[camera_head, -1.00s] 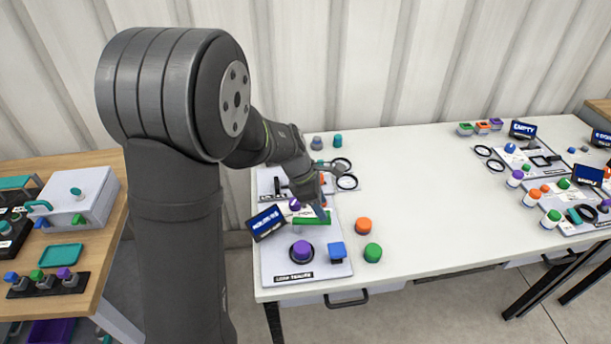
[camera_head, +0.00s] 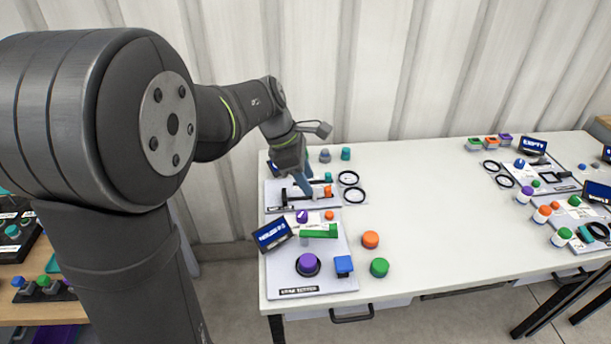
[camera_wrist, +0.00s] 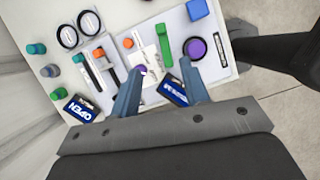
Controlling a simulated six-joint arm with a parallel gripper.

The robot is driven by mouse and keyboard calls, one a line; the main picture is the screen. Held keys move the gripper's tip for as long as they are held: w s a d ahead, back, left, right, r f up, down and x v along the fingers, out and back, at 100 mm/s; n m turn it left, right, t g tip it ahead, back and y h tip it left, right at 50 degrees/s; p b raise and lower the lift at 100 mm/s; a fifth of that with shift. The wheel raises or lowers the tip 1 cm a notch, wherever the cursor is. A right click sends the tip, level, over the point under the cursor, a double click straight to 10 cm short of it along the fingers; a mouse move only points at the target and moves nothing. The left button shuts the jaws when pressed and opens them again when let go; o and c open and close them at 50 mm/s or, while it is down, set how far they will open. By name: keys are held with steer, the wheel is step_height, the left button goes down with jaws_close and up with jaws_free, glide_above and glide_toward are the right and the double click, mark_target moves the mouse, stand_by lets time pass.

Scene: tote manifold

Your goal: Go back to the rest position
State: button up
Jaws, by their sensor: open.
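My gripper (camera_head: 308,187) is over the rear grey board (camera_head: 274,200) on the white table, fingers pointing down. In the wrist view my gripper (camera_wrist: 160,68) has its two blue-grey fingers apart with nothing between them. Its height above the boards is hard to tell. The front board (camera_head: 330,281) carries a green bar (camera_head: 319,231), a purple knob (camera_head: 308,263) and a blue block (camera_head: 344,265). My gripper hides part of the rear board in the head view.
A tilted display (camera_head: 272,234) stands at the front board's left edge; an OPEN display (camera_wrist: 82,106) shows in the wrist view. Loose orange (camera_head: 370,240) and green (camera_head: 379,267) caps lie to the right. Black rings (camera_head: 348,178) lie right of the rear board. The table middle is clear.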

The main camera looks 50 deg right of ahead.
mark_target(332, 228)
stand_by(0.4)
steer(key=x, duration=1.7)
steer(key=shift+s+d+f, duration=0.1)
steer(key=shift+s+f, duration=0.05)
steer(key=shift+f, duration=0.1)
steer(key=shift+r, duration=0.1)
steer(key=shift+s+a+m+y, duration=0.2)
steer(key=shift+a+m+y, duration=0.15)
steer(key=shift+m, duration=0.45)
stand_by(1.0)
steer(key=shift+o, duration=0.5)
